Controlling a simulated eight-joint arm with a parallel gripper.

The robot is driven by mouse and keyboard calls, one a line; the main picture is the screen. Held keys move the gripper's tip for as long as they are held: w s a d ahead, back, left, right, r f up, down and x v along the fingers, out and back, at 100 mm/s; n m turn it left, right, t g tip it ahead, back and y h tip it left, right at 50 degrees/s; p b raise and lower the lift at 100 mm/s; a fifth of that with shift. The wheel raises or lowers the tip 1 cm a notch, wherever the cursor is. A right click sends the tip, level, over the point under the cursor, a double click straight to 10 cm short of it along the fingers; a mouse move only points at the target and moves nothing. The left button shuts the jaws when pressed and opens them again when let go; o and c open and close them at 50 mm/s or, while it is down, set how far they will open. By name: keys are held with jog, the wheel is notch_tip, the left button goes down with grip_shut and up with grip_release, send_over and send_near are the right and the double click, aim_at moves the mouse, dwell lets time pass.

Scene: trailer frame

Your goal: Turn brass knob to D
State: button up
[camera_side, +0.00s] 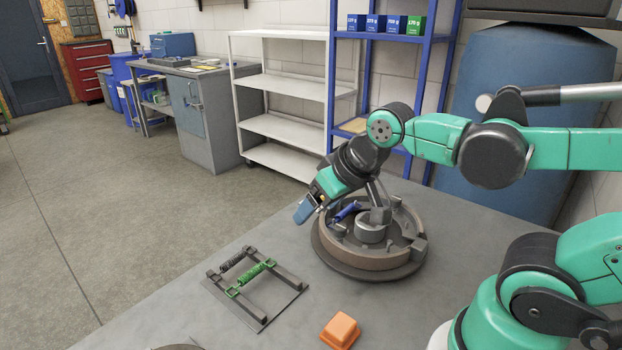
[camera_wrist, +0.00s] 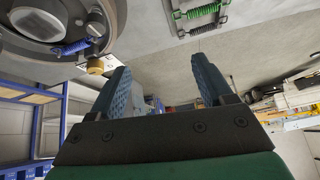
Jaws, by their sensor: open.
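A small brass knob (camera_wrist: 96,66) shows in the wrist view, at the edge of the round drum (camera_side: 372,262). It is just left of my left fingertip in that picture, outside the gap between the fingers. My gripper (camera_wrist: 160,66) is open with nothing between its blue fingers. In the side view my gripper (camera_side: 306,209) hangs tilted at the drum's left rim. I cannot make out the knob there, and whether a finger touches it is unclear. No letter D or other marking is readable in either view.
A blue spring-like part (camera_side: 346,211) lies inside the drum. On the grey table (camera_side: 205,305) stand a metal frame (camera_side: 262,320) with a green and a dark spring (camera_side: 232,261), and an orange block (camera_side: 340,330). The table between frame and drum is clear.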

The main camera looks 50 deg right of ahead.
jog(key=w+d+m+g, duration=0.2)
jog(key=w+d+m, duration=0.1)
jog(key=m, duration=0.3)
jog(key=w+d+f+m+g, duration=0.1)
jog(key=w+d+m+g, duration=0.1)
jog(key=d+m, duration=0.4)
jog(key=w+d+f+m+g, duration=0.1)
jog(key=w+d+m+g, duration=0.1)
jog(key=w+d+m, duration=0.2)
jog(key=shift+w+d+f+m, duration=0.15)
jog(key=shift+d+m, duration=0.25)
jog(key=shift+m, duration=0.5)
jog(key=shift+d+f+g, duration=0.15)
jog(key=shift+f+g, duration=0.15)
jog(key=shift+f, duration=2.6)
grip_shut()
